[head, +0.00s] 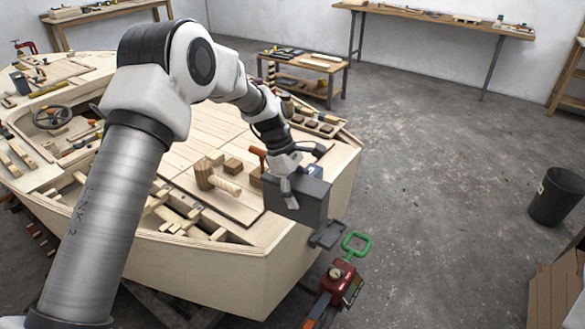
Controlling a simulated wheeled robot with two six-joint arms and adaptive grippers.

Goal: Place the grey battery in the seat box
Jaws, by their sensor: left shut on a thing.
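The grey battery (312,200) is a dark grey box at the right rear corner of the plywood hull. My left gripper (288,196) comes down over it from above and is shut on it, with one pale finger against its near side. The battery looks upright. Whether its underside touches the deck or hangs just above it, I cannot tell. No seat box stands out clearly; open framed compartments (190,212) show along the hull's near side, partly behind my arm. My right gripper is not in view.
A wooden mallet (216,178) and small wood blocks lie on the deck beside the battery. A black bin (556,197) stands on open floor at right.

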